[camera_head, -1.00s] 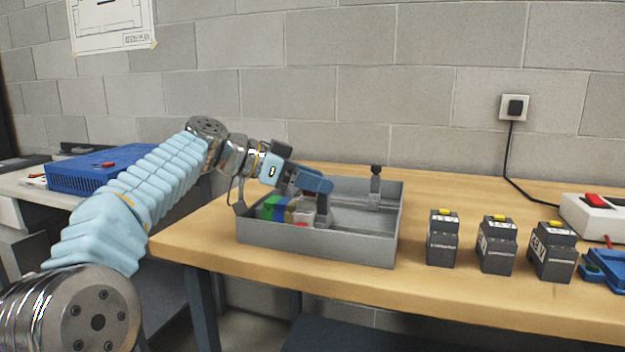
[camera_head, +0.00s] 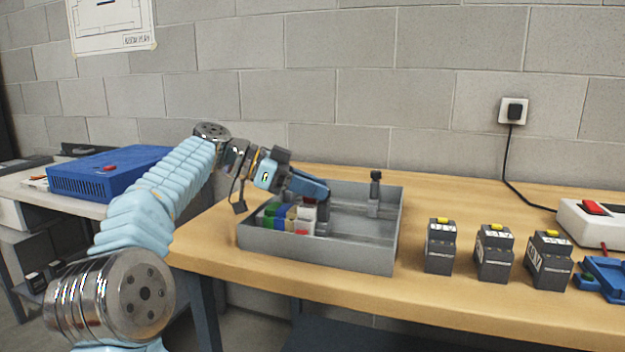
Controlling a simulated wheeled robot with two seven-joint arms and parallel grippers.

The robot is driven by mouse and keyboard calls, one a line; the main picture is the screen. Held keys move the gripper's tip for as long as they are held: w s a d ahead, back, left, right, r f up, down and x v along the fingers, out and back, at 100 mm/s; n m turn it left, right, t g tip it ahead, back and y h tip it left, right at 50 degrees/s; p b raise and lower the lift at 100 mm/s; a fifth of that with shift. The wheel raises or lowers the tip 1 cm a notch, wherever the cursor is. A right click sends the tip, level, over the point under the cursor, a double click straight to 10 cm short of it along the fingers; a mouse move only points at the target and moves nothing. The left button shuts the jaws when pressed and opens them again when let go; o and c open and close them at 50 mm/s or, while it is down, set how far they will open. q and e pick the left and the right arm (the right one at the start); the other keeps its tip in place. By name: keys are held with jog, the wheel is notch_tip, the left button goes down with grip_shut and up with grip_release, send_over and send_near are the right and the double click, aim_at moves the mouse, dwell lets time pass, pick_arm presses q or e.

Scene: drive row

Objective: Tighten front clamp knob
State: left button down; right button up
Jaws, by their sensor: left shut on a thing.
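A grey open metal box (camera_head: 315,256) stands on the wooden bench, with a rail and clamps inside. One clamp with a dark knob (camera_head: 376,176) stands upright at the right rear of the box. My left gripper (camera_head: 318,194) reaches into the box from the left, pointing down and right. It is shut at the top of a second grey clamp post (camera_head: 323,216); its fingers hide the knob there. Coloured modules, green, blue, white and red (camera_head: 285,214), sit on the rail just left of that post. My right gripper is out of view.
Three dark modules with yellow tops (camera_head: 492,254) stand in a row right of the box. A white power strip (camera_head: 590,222) and a blue part (camera_head: 605,277) lie at the far right. A blue case (camera_head: 90,178) sits on the left bench.

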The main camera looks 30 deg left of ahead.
pick_arm(q)
jog(key=c, duration=0.9)
grip_release()
jog(key=p+v, duration=0.2)
jog(key=v, duration=1.1)
jog(key=shift+s+a+p, duration=0.25)
jog(key=shift+a+p, duration=0.1)
